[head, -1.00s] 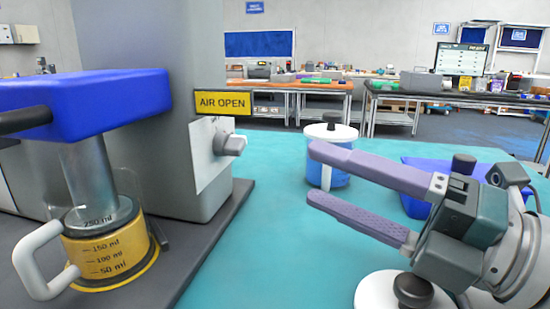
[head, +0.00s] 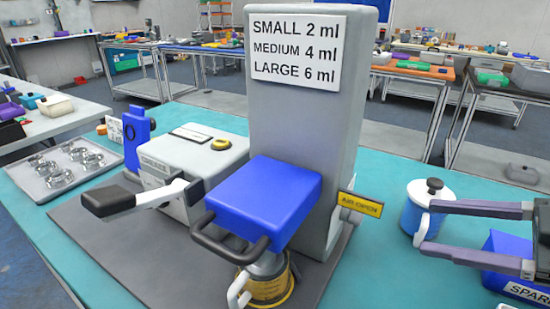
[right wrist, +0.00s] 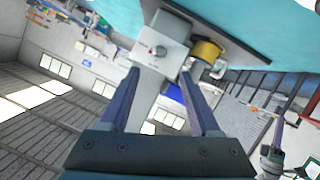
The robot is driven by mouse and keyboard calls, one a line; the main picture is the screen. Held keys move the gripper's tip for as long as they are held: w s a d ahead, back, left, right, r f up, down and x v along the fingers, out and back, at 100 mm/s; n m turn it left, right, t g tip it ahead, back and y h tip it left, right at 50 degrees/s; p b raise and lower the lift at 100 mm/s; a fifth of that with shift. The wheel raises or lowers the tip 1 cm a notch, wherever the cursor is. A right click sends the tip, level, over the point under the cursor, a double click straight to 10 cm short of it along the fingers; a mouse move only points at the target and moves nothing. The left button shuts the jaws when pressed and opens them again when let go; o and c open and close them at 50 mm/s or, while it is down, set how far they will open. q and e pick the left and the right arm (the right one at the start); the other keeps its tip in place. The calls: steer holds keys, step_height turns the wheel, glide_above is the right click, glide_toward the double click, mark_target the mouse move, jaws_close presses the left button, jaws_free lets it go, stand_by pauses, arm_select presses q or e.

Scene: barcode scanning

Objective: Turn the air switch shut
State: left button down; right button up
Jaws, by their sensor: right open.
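The air switch is on the right side of the grey machine column (head: 305,130), seen edge-on in the head view below its yellow AIR OPEN sign (head: 360,204). In the right wrist view the switch's pale plate (right wrist: 172,36) faces the camera, with a small knob (right wrist: 159,51) on it. My right gripper (head: 426,229) is at the right edge of the head view, to the right of the switch and apart from it. Its two purple fingers are spread, with nothing between them. In the right wrist view the open fingers (right wrist: 158,72) point toward the plate. My left gripper is not in view.
A blue-and-white lidded container (head: 415,210) stands by the right fingertips. A blue bin (head: 510,268) sits at the lower right. The machine's blue head (head: 265,200) and black-ended lever (head: 108,201) stick out in front. A tray of metal parts (head: 68,168) is at left.

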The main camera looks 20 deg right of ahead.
mark_target(353, 215)
steer(key=b+x, duration=0.1)
steer(key=x, duration=0.8)
steer(key=shift+w+f, duration=0.2)
steer(key=shift+w, duration=0.1)
steer(key=shift+a, duration=0.1)
jaws_close()
